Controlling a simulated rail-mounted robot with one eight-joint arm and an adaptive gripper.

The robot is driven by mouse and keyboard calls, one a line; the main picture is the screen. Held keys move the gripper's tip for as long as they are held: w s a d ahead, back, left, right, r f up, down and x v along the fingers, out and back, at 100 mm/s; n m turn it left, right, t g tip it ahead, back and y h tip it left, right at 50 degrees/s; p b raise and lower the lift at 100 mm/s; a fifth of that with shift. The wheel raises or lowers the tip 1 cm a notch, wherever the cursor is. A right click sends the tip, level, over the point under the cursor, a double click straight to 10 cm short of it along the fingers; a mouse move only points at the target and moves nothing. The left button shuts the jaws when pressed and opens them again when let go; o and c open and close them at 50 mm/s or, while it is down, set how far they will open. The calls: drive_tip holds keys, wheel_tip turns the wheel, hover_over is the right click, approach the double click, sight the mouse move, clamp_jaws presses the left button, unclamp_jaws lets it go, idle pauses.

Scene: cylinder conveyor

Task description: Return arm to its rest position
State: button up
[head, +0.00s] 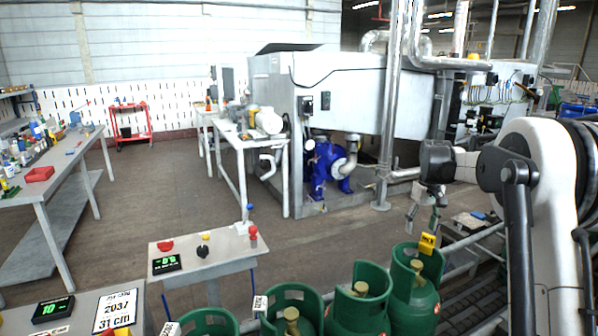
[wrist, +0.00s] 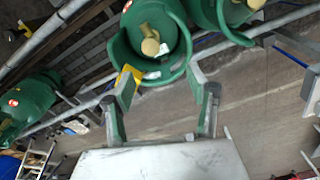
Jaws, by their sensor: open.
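My gripper (head: 424,216) is in the right part of the head view, at the end of my arm, just above the nearest-right green cylinder (head: 408,302). In the wrist view my gripper (wrist: 163,80) has its fingers spread, with nothing held between them. The green cylinder's collar (wrist: 118,52) and brass valve (wrist: 151,47) show just beyond the fingertips. A yellow tag (head: 427,243) is at the collar; in the wrist view it sits by the left fingertip, and I cannot tell whether they touch.
More green cylinders (head: 357,310) stand in a row to the left along the conveyor rail (head: 470,240). A small table (head: 205,248) with a green-digit display stands left of them. Open floor lies between.

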drive_tip(key=s+a+r+t, duration=0.2)
drive_tip(key=s+a+r, duration=0.4)
drive_tip(key=s, duration=0.4)
drive_tip(key=s+a+r+t, duration=0.1)
drive_tip(key=s+a+r, duration=0.6)
drive_tip(key=s, duration=0.2)
drive_tip(key=s+a+f+t, duration=0.1)
drive_tip(key=s+a+f, duration=0.2)
drive_tip(key=s, duration=0.8)
drive_tip(key=s+a+f+m+t, duration=0.1)
drive_tip(key=s+a+f, duration=0.3)
drive_tip(key=s, duration=0.8)
drive_tip(key=shift+s+a+f+t, duration=0.2)
drive_tip(key=shift+a+t, duration=0.25)
drive_tip(key=shift+t, duration=0.35)
